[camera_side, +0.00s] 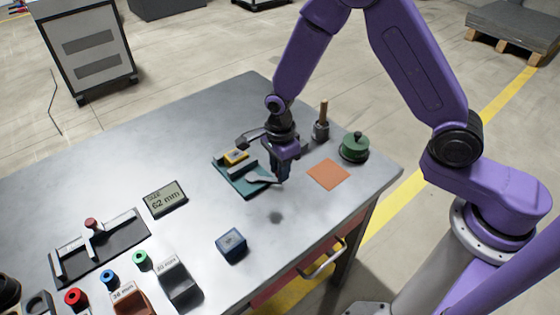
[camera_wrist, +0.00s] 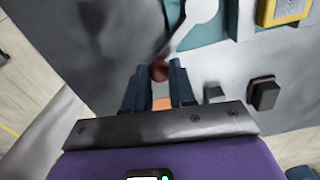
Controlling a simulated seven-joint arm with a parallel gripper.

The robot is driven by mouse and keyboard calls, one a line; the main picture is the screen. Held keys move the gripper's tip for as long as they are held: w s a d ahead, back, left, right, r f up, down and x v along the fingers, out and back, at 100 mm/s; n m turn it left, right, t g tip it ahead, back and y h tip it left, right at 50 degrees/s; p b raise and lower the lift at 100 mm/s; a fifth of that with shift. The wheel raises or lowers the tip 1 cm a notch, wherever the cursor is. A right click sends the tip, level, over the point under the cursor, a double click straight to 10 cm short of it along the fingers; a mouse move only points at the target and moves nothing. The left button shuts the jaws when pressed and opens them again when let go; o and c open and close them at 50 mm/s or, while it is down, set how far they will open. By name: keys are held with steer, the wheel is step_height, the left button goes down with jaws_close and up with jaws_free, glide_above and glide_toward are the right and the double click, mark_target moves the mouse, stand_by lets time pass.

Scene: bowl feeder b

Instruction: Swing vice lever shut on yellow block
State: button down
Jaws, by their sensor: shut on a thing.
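A teal vice (camera_side: 237,187) lies on the grey table, with a yellow block (camera_side: 236,156) at its far end. The block also shows at the top right of the wrist view (camera_wrist: 284,10). The vice's pale lever (camera_side: 262,179) reaches from the vice toward my gripper (camera_side: 283,178). In the wrist view, the lever (camera_wrist: 186,27) ends in a dark red knob (camera_wrist: 159,70) between the fingertips of my gripper (camera_wrist: 158,75), which is shut on it. In the side view the knob is hidden by the fingers. Whether the vice jaw touches the block cannot be told.
A dark blue cube (camera_side: 232,245) sits in front. A "62 mm" display (camera_side: 165,199) and a black gauge fixture (camera_side: 99,250) lie left.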

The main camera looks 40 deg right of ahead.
steer(key=shift+s+a+m, duration=0.4)
steer(key=shift+a+m, duration=0.3)
steer(key=shift+m, duration=0.45)
steer(key=shift+s+a+m, duration=0.35)
steer(key=shift+a+m, duration=0.35)
steer(key=shift+m, duration=0.45)
steer(key=c, duration=0.9)
jaws_free()
steer(key=shift+w+r, duration=0.1)
steer(key=shift+r, duration=0.4)
step_height(320, 180, up, 16)
steer(key=shift+r, duration=0.2)
